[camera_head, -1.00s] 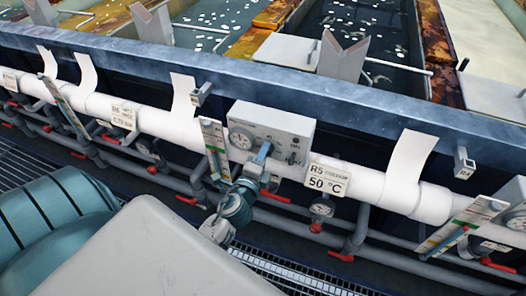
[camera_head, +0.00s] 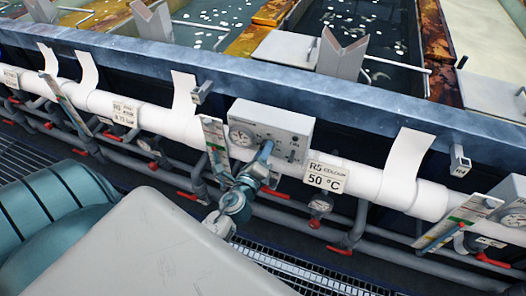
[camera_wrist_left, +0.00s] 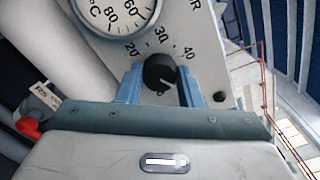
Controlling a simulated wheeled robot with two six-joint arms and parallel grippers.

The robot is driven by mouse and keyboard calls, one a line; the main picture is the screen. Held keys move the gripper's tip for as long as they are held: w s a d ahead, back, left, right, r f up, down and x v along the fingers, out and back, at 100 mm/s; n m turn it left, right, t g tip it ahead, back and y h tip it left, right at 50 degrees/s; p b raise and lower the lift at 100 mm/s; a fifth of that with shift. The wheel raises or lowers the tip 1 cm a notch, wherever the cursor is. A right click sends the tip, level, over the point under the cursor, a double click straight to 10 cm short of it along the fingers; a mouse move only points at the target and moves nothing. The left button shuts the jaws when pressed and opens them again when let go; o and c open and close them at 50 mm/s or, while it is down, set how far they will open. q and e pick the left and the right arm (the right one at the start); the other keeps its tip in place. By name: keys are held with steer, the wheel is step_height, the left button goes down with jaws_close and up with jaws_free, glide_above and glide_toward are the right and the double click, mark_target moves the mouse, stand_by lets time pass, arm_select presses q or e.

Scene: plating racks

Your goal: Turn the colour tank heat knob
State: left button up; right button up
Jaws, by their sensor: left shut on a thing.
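The heat control box (camera_head: 290,124) is a light grey unit with a round gauge, mounted above the white pipe beside the "R5 50 °C" sign (camera_head: 326,177). In the left wrist view its panel (camera_wrist_left: 208,58) shows a dial scale with 20, 30 and 40 around a black round knob (camera_wrist_left: 159,70). My left gripper (camera_head: 266,152) reaches up to the box front. In the left wrist view the blue fingers of my left gripper (camera_wrist_left: 160,82) are shut on the knob, one on each side. In the head view the knob is hidden behind the fingers. My right gripper is out of view.
The white pipe (camera_head: 375,187) runs across the front of the tanks, with grey pipes and red-handled valves below. A slanted level gauge (camera_head: 214,145) stands just left of the box. The blue tank rim (camera_head: 330,100) lies above it.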

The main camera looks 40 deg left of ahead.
arm_select(q)
steer(key=o, duration=1)
steer(key=shift+f, duration=0.1)
steer(key=b+v, duration=0.4)
steer(key=v, duration=0.6)
steer(key=shift+s, duration=0.4)
